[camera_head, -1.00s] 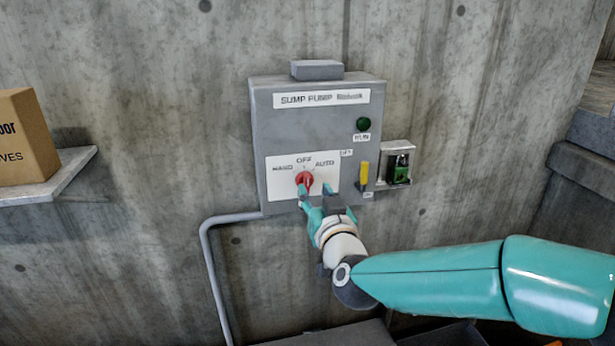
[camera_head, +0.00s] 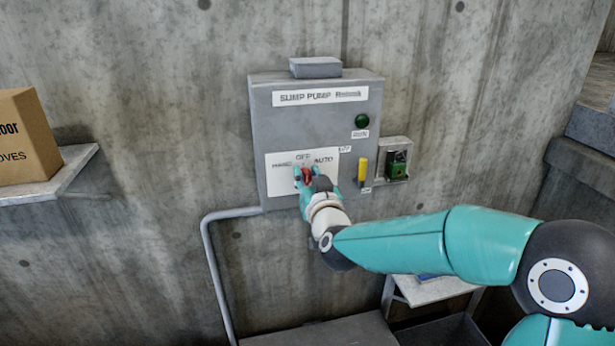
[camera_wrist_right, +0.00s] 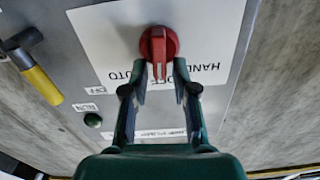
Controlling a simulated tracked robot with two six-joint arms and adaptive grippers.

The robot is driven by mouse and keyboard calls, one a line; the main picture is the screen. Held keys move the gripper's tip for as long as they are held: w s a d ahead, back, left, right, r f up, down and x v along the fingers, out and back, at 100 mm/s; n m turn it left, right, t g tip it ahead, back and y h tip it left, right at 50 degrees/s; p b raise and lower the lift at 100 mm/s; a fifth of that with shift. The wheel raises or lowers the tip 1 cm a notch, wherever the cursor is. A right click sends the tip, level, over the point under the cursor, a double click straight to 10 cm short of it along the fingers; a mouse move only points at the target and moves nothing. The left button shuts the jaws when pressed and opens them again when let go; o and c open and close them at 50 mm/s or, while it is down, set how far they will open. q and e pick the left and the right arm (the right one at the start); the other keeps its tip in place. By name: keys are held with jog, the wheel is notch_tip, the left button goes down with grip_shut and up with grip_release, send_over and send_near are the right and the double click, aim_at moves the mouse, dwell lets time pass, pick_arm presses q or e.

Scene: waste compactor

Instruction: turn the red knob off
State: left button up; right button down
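The red knob (camera_head: 307,174) is on the white label plate of the grey sump pump box. In the right wrist view the red knob (camera_wrist_right: 158,43) is close ahead, and its raised bar looks upright in the picture, roughly in line with the partly covered OFF mark. My right gripper (camera_head: 306,176) is at the knob, one finger on each side in the head view. In the wrist view my right gripper (camera_wrist_right: 159,68) has its fingers apart, with a gap to the bar; contact with the knob's rim cannot be told. My left gripper is not in view.
The grey box (camera_head: 290,120) is on a concrete wall. A green light (camera_head: 362,121), a yellow handle (camera_head: 363,170) and a small green-fronted unit (camera_head: 397,166) are right of the knob. A conduit (camera_head: 212,270) runs down at left. A shelf (camera_head: 75,170) holds a cardboard box (camera_head: 25,140).

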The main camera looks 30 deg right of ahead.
dwell(0.3)
jog(key=shift+a+n, duration=0.1)
jog(key=shift+n, duration=0.4)
jog(key=c, duration=1.2)
grip_release()
jog(key=shift+w, duration=0.1)
jog(key=shift+w+f, duration=0.1)
